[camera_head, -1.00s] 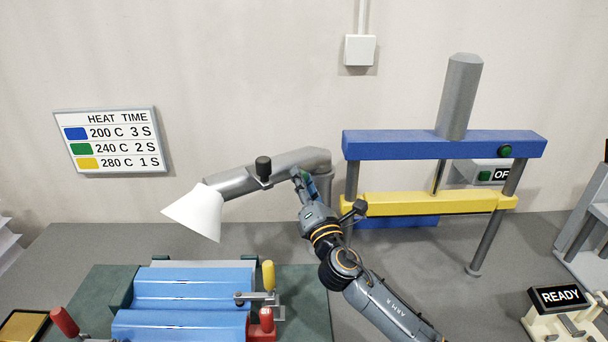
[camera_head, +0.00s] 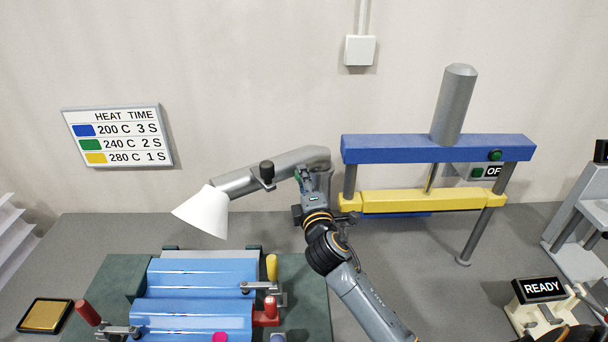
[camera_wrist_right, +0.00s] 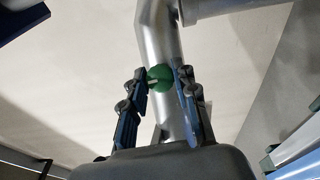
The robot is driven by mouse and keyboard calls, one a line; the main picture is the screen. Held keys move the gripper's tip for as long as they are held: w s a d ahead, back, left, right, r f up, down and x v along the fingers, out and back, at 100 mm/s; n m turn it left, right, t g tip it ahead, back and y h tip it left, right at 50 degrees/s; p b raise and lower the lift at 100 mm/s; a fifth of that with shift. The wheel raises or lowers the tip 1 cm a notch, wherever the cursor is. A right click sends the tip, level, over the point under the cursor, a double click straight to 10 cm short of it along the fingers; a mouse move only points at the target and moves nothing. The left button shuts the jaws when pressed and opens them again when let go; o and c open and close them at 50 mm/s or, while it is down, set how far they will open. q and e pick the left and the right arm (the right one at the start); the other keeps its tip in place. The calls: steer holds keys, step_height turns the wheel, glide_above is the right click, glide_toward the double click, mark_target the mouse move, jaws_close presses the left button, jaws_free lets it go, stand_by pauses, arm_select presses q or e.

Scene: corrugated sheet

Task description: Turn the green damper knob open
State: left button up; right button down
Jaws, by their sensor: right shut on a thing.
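The green damper knob (camera_wrist_right: 158,74) shows in the right wrist view, on the grey metal duct (camera_wrist_right: 160,35). A pale bar crosses its face. My right gripper (camera_wrist_right: 162,88) has a blue finger on each side of it and is shut on it. In the head view my right gripper (camera_head: 304,180) is at the bend of the duct (camera_head: 290,165), which ends in a white cone hood (camera_head: 204,212). The knob is mostly hidden by the gripper there. My left gripper is not in view.
A press with a blue beam (camera_head: 430,148) and a yellow beam (camera_head: 430,201) stands right of my right arm. Blue corrugated sheet (camera_head: 195,275) lies on a green fixture (camera_head: 110,285) below the hood, with toggle clamps around it. A READY sign (camera_head: 541,289) is at right.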

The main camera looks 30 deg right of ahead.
stand_by(0.3)
steer(key=c, duration=1)
jaws_free()
steer(key=shift+d, duration=0.1)
steer(key=v, duration=1.2)
steer(key=shift+r, duration=0.1)
